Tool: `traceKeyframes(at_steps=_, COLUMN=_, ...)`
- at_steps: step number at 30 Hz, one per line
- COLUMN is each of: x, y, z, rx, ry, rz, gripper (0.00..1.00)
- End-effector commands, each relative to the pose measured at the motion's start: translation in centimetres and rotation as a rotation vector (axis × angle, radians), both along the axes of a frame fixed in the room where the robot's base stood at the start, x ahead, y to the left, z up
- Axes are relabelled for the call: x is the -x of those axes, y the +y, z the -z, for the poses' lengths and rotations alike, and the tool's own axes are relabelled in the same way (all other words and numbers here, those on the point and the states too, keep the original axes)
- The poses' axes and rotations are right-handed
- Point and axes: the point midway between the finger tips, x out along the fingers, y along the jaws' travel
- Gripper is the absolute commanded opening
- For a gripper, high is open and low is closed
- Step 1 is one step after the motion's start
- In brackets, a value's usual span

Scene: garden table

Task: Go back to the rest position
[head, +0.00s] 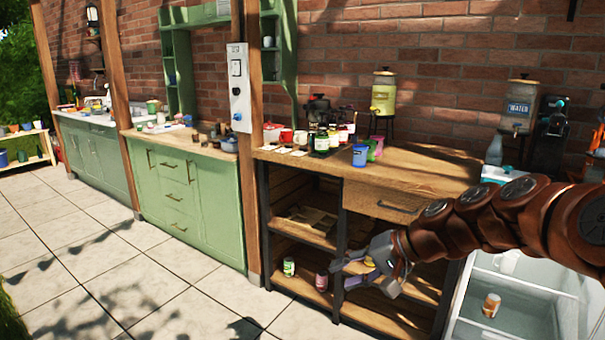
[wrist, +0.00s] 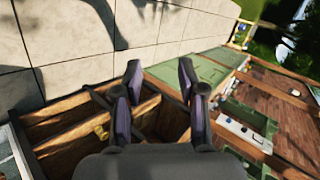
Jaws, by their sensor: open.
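My gripper (head: 368,268) is at the end of my outstretched arm in the head view. It is in front of the open shelves of the wooden workbench (head: 425,167), below the bench top. The wooden shelves show below and to the left in the wrist view (wrist: 75,125). The gripper partly hides the shelf area behind it.
Green cabinets (head: 215,200) stand left of the workbench. Jars and cups, including a blue cup (head: 360,155), stand on the bench top. An open white cooler-like bin (head: 525,265) holds a small jar (head: 491,305) at right. The tiled floor (head: 120,290) at front left is clear.

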Motion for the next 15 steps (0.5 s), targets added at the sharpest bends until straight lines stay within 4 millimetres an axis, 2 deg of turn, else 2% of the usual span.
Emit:
traceKeyframes(at_steps=1, x=2.7, y=1.0, z=2.3, rx=0.057, ry=0.026, rz=-0.052, gripper=0.4)
traceKeyframes(at_steps=6, x=10.8, y=1.4, z=8.0, rx=0.259, ry=0.115, rz=-0.186, gripper=0.4)
traceKeyframes(at_steps=9, x=15.6, y=0.4, z=11.4, rx=0.38, ry=0.178, rz=-0.25, gripper=0.4)
traceKeyframes(at_steps=12, x=19.6, y=-1.3, z=14.0, rx=0.49, ry=0.232, rz=-0.294, gripper=0.4)
traceKeyframes(at_steps=15, x=22.5, y=-2.9, z=15.7, rx=0.573, ry=0.275, rz=-0.318, gripper=0.4)
